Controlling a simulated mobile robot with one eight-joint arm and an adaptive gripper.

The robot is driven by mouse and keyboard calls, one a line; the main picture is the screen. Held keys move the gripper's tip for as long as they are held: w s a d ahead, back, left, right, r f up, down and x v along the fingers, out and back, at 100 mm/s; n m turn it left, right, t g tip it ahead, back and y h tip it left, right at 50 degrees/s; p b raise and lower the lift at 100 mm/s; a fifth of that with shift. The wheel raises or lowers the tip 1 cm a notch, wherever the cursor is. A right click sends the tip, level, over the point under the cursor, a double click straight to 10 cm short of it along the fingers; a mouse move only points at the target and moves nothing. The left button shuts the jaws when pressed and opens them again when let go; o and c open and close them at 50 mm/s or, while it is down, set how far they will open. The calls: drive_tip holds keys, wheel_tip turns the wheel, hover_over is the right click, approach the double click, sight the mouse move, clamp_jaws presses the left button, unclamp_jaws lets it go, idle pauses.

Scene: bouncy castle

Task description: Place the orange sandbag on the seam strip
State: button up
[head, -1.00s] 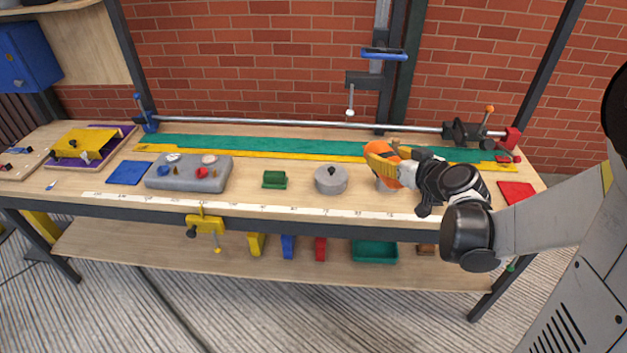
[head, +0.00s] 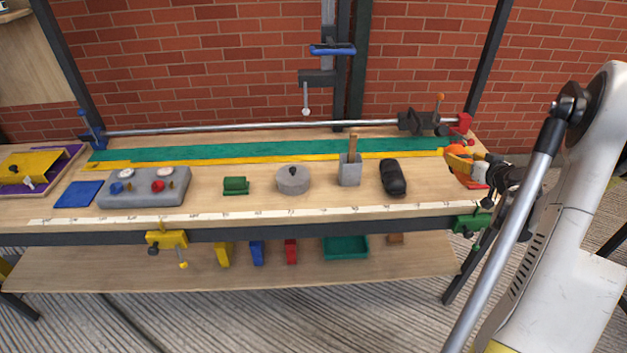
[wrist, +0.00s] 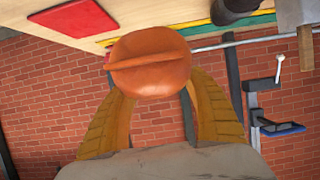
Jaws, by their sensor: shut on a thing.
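The orange sandbag (head: 459,150) is at the right end of the bench, held by my gripper (head: 456,160). In the wrist view the rounded sandbag (wrist: 150,62) sits between the two tan fingers of my gripper (wrist: 155,92), apparently above the bench. A long yellow strip (head: 240,160) runs along the front of a green strip (head: 250,149) on the bench; I take this pair to be the seam strip area. The strips' right end is partly hidden behind the sandbag. In the wrist view the yellow strip (wrist: 165,32) shows beyond the sandbag.
A metal rail (head: 280,126) runs behind the strips, with a dark clamp (head: 418,122) near its right end. A red square (wrist: 75,20) lies near the sandbag.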

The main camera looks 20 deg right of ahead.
drive_tip(key=w+a+f+b, duration=0.1)
drive_tip(key=w+f, duration=0.1)
drive_tip(key=w, duration=0.1)
drive_tip(key=w+a+f+b, duration=0.2)
drive_tip(key=w, duration=0.2)
drive_tip(key=w+a+f+b, duration=0.1)
drive_tip(key=w+a+f, duration=0.1)
drive_tip(key=w+f, duration=0.1)
drive_tip(key=shift+w+a+b, duration=0.15)
drive_tip(key=shift+a+b, duration=0.05)
drive_tip(key=shift+b, duration=0.2)
wheel_tip(320, 180, down, 4)
drive_tip(key=shift+f+b, duration=0.15)
drive_tip(key=shift+b, duration=1.05)
drive_tip(key=o, duration=1.1)
